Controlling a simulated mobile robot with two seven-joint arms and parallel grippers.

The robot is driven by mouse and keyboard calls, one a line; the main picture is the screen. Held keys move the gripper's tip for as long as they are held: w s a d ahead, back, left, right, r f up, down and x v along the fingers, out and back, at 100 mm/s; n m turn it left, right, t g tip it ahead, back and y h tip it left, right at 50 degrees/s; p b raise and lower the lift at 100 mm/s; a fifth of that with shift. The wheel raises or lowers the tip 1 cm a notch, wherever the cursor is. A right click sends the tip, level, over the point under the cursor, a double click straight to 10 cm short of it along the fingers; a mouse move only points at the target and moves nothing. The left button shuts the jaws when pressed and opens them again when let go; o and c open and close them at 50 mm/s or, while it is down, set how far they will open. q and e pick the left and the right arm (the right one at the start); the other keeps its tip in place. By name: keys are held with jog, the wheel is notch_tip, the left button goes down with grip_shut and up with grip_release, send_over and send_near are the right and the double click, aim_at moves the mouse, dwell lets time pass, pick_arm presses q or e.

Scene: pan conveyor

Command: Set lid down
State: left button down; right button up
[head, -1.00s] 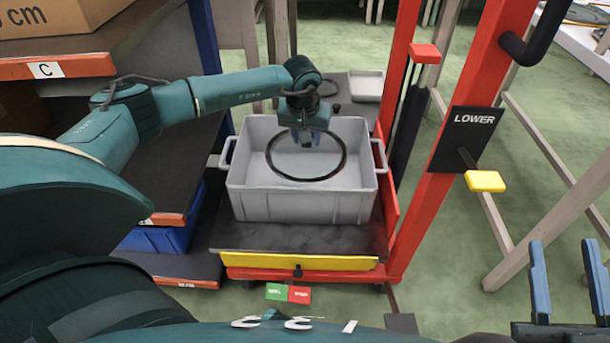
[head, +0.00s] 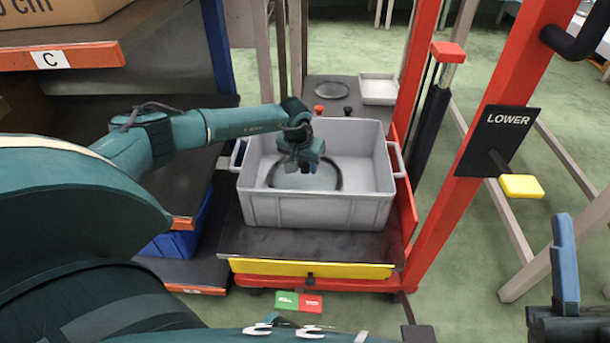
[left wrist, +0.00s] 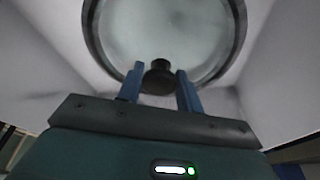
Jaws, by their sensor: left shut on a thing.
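A round glass lid (head: 335,178) with a dark rim is inside the grey crate (head: 320,212), roughly level; I cannot tell whether it touches the floor. My left gripper (head: 307,168) is over the lid and covers its middle. In the left wrist view the left gripper (left wrist: 159,85) is shut on the dark knob (left wrist: 158,75) of the lid (left wrist: 165,30). My right gripper (head: 585,255) is partly in view at the right edge, with one blue finger upright and clear space beside it; it looks open and empty.
The crate stands on a dark platform (head: 270,243) between a red post (head: 465,170) and the shelf (head: 170,175). Behind it are a round dish or lid (head: 332,89), a small grey tray (head: 378,90) and red and black knobs. A LOWER sign (head: 507,120) hangs right.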

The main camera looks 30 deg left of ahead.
aim_at(305, 172)
pick_arm(q)
notch_tip(305, 172, down, 3)
jog(key=shift+r+b, duration=0.1)
jog(key=shift+b, duration=0.55)
jog(key=shift+f, duration=0.25)
jog(key=shift+r, duration=0.15)
pick_arm(e)
jog(key=r+n+y, duration=0.1)
jog(key=n+y, duration=0.1)
jog(key=shift+s+r+n+g+y, duration=0.3)
jog(key=shift+r+g+y, duration=0.05)
jog(key=shift+g+y, duration=0.05)
pick_arm(q)
jog(key=shift+f, duration=0.2)
jog(key=c, duration=0.9)
grip_release()
